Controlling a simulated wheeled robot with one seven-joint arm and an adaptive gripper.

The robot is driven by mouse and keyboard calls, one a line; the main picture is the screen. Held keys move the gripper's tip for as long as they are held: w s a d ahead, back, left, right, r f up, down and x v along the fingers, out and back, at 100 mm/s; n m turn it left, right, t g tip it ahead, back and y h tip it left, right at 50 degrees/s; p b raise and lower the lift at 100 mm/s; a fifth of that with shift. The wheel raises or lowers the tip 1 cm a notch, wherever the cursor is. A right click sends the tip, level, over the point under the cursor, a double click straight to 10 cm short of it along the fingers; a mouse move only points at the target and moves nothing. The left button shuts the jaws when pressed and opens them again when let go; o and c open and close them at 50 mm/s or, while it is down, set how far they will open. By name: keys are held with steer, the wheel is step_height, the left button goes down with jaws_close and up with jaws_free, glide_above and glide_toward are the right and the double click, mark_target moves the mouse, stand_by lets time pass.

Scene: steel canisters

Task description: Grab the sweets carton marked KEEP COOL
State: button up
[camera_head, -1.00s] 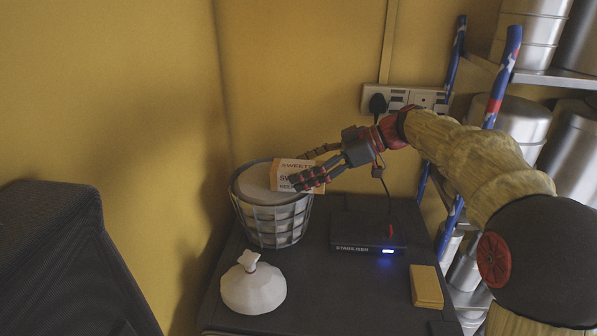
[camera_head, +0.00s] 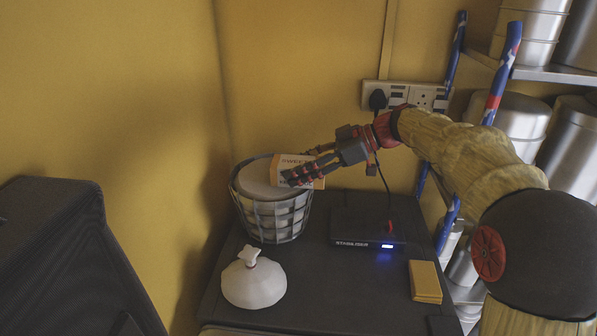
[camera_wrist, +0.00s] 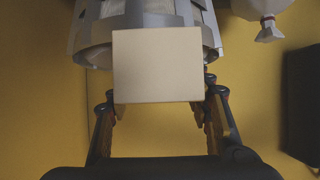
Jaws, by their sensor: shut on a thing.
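The sweets carton (camera_head: 287,166) is an orange and white box with dark lettering, of which part of "SWEETS" can be read in the head view. My gripper (camera_head: 303,174) is shut on it, with fingers on its two sides and covering part of its label. The carton is at the right side of the basket's top; whether it touches the basket I cannot tell. In the wrist view, the carton (camera_wrist: 158,65) shows a plain tan face between my fingers (camera_wrist: 160,105), with the basket beyond it.
The wire basket (camera_head: 272,222) holds a pale round container. A black stabiliser box (camera_head: 355,228) and a yellow block (camera_head: 425,281) lie to the right on the dark top. Shelves with steel canisters (camera_head: 520,125) stand at the right.

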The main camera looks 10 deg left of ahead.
steer(key=c, duration=0.5)
steer(key=shift+c, duration=0.2)
steer(key=shift+r, duration=0.15)
